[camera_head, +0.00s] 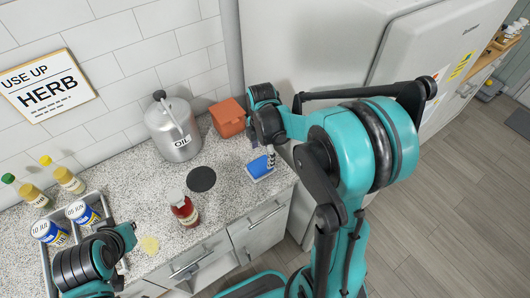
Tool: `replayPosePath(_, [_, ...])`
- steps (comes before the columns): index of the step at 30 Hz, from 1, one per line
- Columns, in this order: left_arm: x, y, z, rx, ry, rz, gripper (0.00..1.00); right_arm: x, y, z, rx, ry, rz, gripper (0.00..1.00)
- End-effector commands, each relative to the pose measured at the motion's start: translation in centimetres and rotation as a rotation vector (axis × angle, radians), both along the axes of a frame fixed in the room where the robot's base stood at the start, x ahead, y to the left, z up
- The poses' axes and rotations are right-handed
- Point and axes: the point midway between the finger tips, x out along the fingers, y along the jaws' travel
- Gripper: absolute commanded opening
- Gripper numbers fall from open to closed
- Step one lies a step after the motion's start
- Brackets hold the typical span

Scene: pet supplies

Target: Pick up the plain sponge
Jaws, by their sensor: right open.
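A small pale yellow piece (149,245) lies on the speckled counter near its front edge; it looks like a plain sponge. A blue block with a pale edge (260,168), perhaps another sponge, lies on the counter at the right. My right gripper (270,157) is open just above and beside the blue block, its fingers partly hidden by my arm; I cannot tell whether they touch it. My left gripper (128,238) is at the lower left, just left of the yellow piece; its fingers are too small to read.
A metal oil canister (173,128), an orange box (228,117), a dark round mat (202,179) and a red bottle (184,209) stand on the counter (228,205). A rack with labelled cans (83,213) and yellow bottles (69,180) are at left. A fridge (330,50) rises behind my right arm.

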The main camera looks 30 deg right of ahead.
Motion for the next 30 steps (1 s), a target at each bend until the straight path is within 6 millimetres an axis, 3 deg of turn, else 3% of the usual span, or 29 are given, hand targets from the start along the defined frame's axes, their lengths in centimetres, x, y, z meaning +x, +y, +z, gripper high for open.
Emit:
replayPosePath(18, [0.0,0.0,-2.3,0.000,0.000,0.000,0.00,0.8,0.3,-7.5,0.001,0.006,0.018,0.74])
replayPosePath(27, [0.0,0.0,-2.3,0.000,0.000,0.000,0.00,0.8,0.3,-8.0,0.001,0.006,0.017,0.74])
replayPosePath(30, [0.0,0.0,-2.3,0.000,0.000,0.000,0.00,0.8,0.3,-7.9,0.001,0.005,0.017,0.50])
